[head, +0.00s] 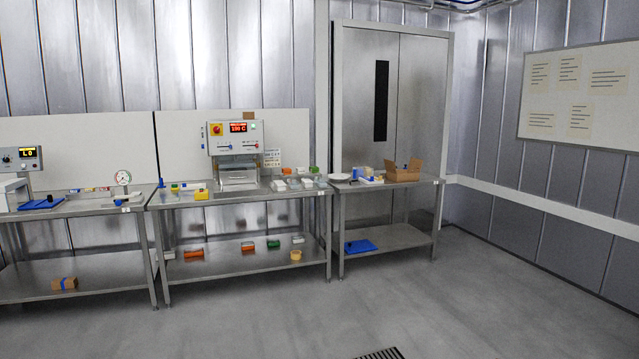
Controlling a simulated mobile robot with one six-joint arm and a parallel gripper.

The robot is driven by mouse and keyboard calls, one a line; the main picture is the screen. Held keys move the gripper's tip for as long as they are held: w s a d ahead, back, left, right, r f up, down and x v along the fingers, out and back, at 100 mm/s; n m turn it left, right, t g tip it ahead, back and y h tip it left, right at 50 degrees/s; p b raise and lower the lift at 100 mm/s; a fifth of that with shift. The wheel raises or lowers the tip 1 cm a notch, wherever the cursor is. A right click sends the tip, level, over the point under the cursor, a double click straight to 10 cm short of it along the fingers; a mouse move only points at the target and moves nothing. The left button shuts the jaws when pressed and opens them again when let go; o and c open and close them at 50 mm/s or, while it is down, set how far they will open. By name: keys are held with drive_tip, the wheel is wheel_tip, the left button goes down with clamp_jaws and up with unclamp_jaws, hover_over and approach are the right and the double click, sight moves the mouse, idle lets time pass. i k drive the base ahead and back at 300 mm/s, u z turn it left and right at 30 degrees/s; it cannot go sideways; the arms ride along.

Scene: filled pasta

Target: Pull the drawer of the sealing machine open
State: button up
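The sealing machine (234,139) stands at the back of the middle steel table. It has a white front panel with a red display reading about 190 C, and a yellow and red knob. Its drawer (238,180) is a pale metal tray-like part low on the machine's front, just above the table top. From this distance I cannot tell whether it is shut or partly out. My gripper is not in the head view.
The middle table (240,196) carries small coloured boxes beside the machine. A left table (75,208) and a right table (392,184) with an open cardboard box (404,171) flank it. The grey floor (250,325) in front is clear, with a drain grate (382,354).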

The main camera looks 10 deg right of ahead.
sight(226, 178)
drive_tip(key=z, duration=0.15)
drive_tip(key=i, duration=3.3)
drive_tip(key=u, duration=0.4)
drive_tip(key=i, duration=0.75)
drive_tip(key=u, duration=0.65)
drive_tip(key=i, duration=0.8)
drive_tip(key=u, duration=0.25)
